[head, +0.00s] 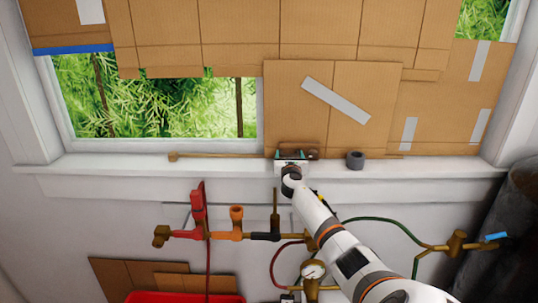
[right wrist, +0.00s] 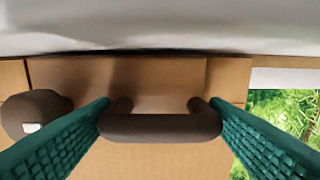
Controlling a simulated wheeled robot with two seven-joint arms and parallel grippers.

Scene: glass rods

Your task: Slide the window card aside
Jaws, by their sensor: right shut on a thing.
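The window card (head: 292,100) is a brown cardboard panel with a grey tape strip, standing upright at the sill in front of the middle of the window. Bare glass with green foliage shows to its left. Its dark handle (right wrist: 160,127) sits low on the card. My right gripper (head: 291,157) is at the card's lower left part, above the sill. In the right wrist view its green ridged fingers (right wrist: 160,118) stand at both ends of the handle, shut on it. My left gripper is not in view.
A dark tape roll (head: 355,160) stands on the sill (head: 420,171) right of the handle. A thin wooden strip (head: 220,156) runs along the sill to the left. More cardboard (head: 445,110) covers the right side. Valves, pipes and a gauge (head: 313,269) lie below, near my arm.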

